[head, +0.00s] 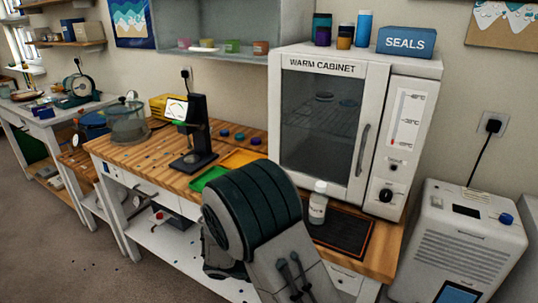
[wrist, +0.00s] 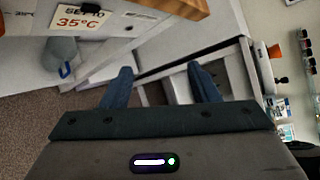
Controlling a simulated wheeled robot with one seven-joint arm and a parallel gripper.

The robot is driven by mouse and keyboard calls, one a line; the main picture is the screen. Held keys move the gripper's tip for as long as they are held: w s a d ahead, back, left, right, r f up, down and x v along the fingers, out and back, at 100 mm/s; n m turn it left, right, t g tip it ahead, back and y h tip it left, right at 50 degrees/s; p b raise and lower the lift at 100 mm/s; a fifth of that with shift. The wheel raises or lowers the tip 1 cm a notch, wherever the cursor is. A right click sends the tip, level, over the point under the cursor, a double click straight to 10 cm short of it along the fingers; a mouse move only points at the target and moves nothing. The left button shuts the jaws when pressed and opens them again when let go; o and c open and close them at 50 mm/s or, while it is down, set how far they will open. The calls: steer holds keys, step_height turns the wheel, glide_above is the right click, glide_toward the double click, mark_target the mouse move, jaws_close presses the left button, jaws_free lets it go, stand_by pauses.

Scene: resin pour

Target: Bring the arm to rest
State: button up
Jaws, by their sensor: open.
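My gripper (wrist: 160,84) shows in the wrist view with its two blue fingers apart and nothing between them. Beyond the fingers are the floor and pale frame parts. In the head view my arm stands in front of the wooden workbench (head: 142,152) and hides part of its front edge; the fingers cannot be made out there.
The warm cabinet (head: 320,120) stands shut on the bench. A green tray (head: 208,178) lies left of my arm. A white machine (head: 465,240) stands right.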

steer(key=s+d+r+m+y, duration=0.2)
steer(key=s+r+m+y, duration=0.2)
steer(key=m, duration=0.6)
steer(key=s+d+r+m+t+y, duration=0.1)
steer(key=s+d+r+m+y, duration=0.2)
steer(key=m, duration=0.7)
steer(key=s+d+r+m+y+p, duration=0.1)
steer(key=s+d+r+m+y, duration=0.1)
steer(key=s+r+m+y, duration=0.4)
step_height(320, 180, up, 2)
steer(key=m, duration=0.4)
steer(key=shift+s+d+m+t, duration=0.25)
steer(key=shift+m+t, duration=0.15)
